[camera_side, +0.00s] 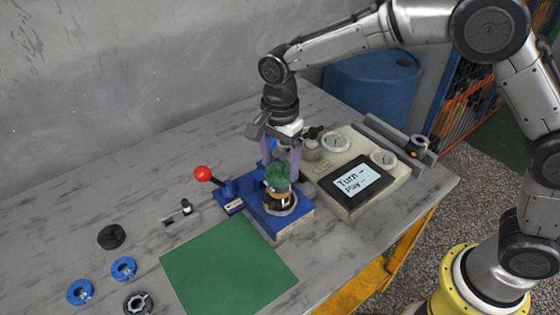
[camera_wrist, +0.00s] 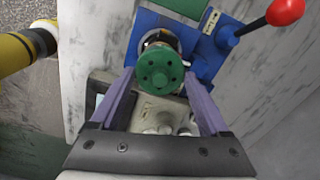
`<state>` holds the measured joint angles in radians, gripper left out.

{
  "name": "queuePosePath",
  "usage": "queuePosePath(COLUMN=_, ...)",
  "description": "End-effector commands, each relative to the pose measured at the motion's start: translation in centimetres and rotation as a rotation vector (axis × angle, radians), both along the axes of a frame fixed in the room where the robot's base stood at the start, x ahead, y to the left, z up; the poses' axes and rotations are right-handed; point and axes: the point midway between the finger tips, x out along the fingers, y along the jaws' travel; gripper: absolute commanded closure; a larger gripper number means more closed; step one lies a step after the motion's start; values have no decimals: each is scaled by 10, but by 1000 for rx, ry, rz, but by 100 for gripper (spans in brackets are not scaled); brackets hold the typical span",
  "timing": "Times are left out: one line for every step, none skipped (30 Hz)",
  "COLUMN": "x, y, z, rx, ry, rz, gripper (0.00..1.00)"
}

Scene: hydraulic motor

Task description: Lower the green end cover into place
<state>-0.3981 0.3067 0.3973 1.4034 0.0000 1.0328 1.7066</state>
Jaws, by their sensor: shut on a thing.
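The green end cover (camera_side: 277,174) is a round knobbed piece with holes in its face, seen from above in the wrist view (camera_wrist: 160,70). My gripper (camera_side: 281,160) points down with its purple fingers around the cover, shut on it. The cover is at the top of the dark motor stack (camera_side: 280,199), which stands in the round seat of the blue fixture (camera_side: 292,220). Whether the cover touches the stack or hangs just above it I cannot tell. In the wrist view the cover hides most of the stack.
A red-knobbed lever (camera_side: 203,174) rises left of the fixture. A beige console (camera_side: 345,206) with gauges and a screen stands close on the right. Blue rings (camera_side: 123,269), a black disc (camera_side: 111,236) and a dark ring (camera_side: 138,302) lie left of the bare green mat (camera_side: 228,267).

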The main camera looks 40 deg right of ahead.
Motion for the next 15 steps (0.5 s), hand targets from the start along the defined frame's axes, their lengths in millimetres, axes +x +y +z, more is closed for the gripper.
queuePosePath(x=0, y=0, z=0, rx=1, ry=-2, rz=0, gripper=99)
queuePosePath(x=0, y=0, z=0, rx=0, ry=-1, rz=0, gripper=99)
queuePosePath(x=0, y=0, z=-1, rx=0, ry=-1, rz=0, gripper=99)
queuePosePath(x=0, y=0, z=-2, rx=0, ry=-1, rz=0, gripper=99)
queuePosePath(x=0, y=0, z=-2, rx=0, ry=-1, rz=0, gripper=99)
queuePosePath(x=0, y=0, z=-3, rx=0, ry=-1, rz=0, gripper=99)
queuePosePath(x=0, y=0, z=-4, rx=0, ry=-1, rz=0, gripper=99)
queuePosePath(x=0, y=0, z=-4, rx=0, ry=0, rz=0, gripper=99)
queuePosePath(x=0, y=0, z=-5, rx=0, ry=0, rz=0, gripper=99)
queuePosePath(x=0, y=0, z=-5, rx=0, ry=0, rz=0, gripper=99)
queuePosePath(x=0, y=0, z=-6, rx=0, ry=0, rz=0, gripper=99)
queuePosePath(x=0, y=0, z=-7, rx=0, ry=0, rz=0, gripper=99)
queuePosePath(x=0, y=0, z=-7, rx=0, ry=-1, rz=0, gripper=99)
queuePosePath(x=0, y=0, z=-8, rx=0, ry=-1, rz=0, gripper=99)
queuePosePath(x=0, y=0, z=-8, rx=0, ry=-1, rz=0, gripper=99)
